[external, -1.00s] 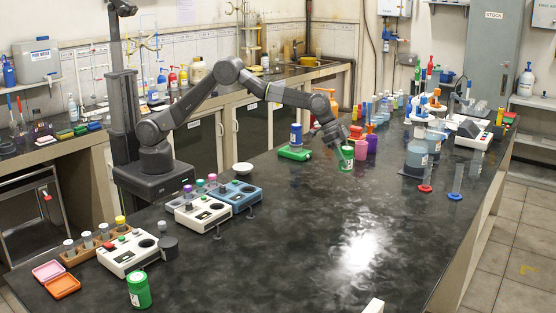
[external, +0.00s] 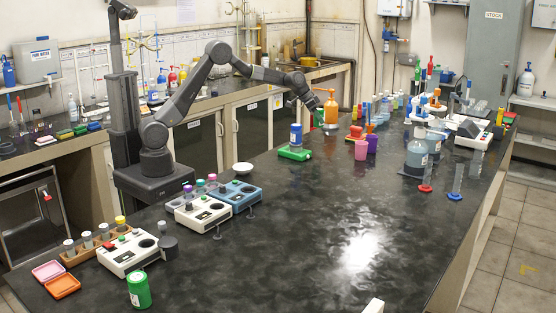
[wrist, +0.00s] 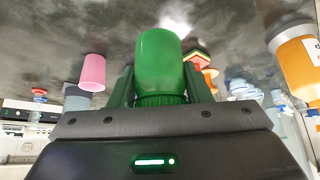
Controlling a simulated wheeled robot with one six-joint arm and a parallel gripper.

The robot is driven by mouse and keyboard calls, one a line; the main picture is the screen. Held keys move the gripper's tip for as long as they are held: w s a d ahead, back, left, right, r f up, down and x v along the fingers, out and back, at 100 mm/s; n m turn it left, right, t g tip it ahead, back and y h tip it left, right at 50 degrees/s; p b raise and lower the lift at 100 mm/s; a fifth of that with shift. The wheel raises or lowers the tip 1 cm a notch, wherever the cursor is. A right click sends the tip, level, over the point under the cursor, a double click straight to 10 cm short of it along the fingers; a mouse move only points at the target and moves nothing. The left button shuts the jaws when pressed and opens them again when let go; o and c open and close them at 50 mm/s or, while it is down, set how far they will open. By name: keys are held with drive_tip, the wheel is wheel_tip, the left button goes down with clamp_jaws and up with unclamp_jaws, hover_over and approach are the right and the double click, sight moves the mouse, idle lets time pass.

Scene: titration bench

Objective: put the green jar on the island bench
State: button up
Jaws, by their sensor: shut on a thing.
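A green jar (external: 319,118) is held at my gripper (external: 317,108), above the far part of the dark island bench (external: 300,215) in the external view. The jar fills the middle of the wrist view (wrist: 160,65), between the two fingers of my gripper (wrist: 158,88), which is shut on it. A second green jar (external: 139,290) with a white label stands upright on the near left of the bench. The held jar is small in the external view, so its tilt is hard to tell there.
An orange bottle (external: 331,107) is close beside the held jar in the external view.

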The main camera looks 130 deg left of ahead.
drive_tip(key=shift+n, duration=0.3)
drive_tip(key=s+f, duration=0.1)
drive_tip(key=s+a+f, duration=0.1)
drive_tip(key=f, duration=0.1)
drive_tip(key=s+a+f, duration=0.1)
drive_tip(key=s+f, duration=0.1)
drive_tip(key=shift+s+f+p, duration=0.1)
drive_tip(key=shift+f+p, duration=0.05)
drive_tip(key=shift+p, duration=0.25)
drive_tip(key=shift+f, duration=2.35)
drive_tip(key=shift+f, duration=0.15)
drive_tip(key=shift+f, duration=0.1)
drive_tip(key=o, duration=1)
drive_tip(key=shift+r+p, duration=0.3)
drive_tip(key=shift+p, duration=0.05)
drive_tip(key=b+v, duration=0.2)
drive_tip(key=v, duration=1)
drive_tip(key=shift+d, duration=0.1)
